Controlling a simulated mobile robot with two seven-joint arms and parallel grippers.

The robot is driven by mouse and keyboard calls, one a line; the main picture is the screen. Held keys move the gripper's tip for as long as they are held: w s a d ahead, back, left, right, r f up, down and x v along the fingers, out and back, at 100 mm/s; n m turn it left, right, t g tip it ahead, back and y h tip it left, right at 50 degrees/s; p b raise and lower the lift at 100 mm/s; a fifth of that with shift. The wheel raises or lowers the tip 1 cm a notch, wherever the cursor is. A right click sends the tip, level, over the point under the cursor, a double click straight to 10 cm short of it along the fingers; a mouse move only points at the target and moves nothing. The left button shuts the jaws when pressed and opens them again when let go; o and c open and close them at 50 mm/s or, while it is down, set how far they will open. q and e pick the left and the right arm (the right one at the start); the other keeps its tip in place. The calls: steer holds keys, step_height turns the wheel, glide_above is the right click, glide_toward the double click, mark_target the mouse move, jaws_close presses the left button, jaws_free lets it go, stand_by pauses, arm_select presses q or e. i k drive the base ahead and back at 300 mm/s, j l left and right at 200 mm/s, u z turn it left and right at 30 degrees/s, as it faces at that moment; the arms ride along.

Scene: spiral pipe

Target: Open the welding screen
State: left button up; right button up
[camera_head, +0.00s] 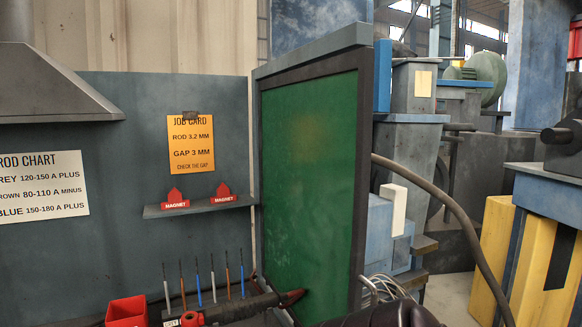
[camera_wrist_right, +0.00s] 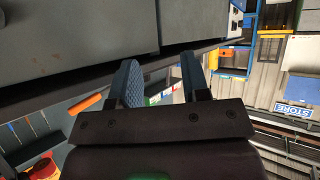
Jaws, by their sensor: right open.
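The welding screen (camera_head: 310,190) is a green panel in a dark frame. It stands upright at an angle in the middle of the head view, its near edge at the right. A pale upright block (camera_head: 393,207) shows just right of that edge; I cannot tell whether it is joined to the screen. My right gripper (camera_wrist_right: 160,80) is open and empty in the right wrist view, its two blue fingers apart. A dark band and grey panels lie beyond the fingertips; I cannot tell if they touch. My left gripper is not in view.
A shelf (camera_head: 200,207) with two red magnets is on the grey wall left of the screen. Several rods stand below it, near a red container (camera_head: 127,312) and a dark tool (camera_head: 245,307). A hose (camera_head: 455,210) and machines (camera_head: 408,150) are at the right.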

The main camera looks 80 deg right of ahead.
mark_target(315, 120)
steer(key=j+z, duration=0.1)
steer(key=z, duration=1.15)
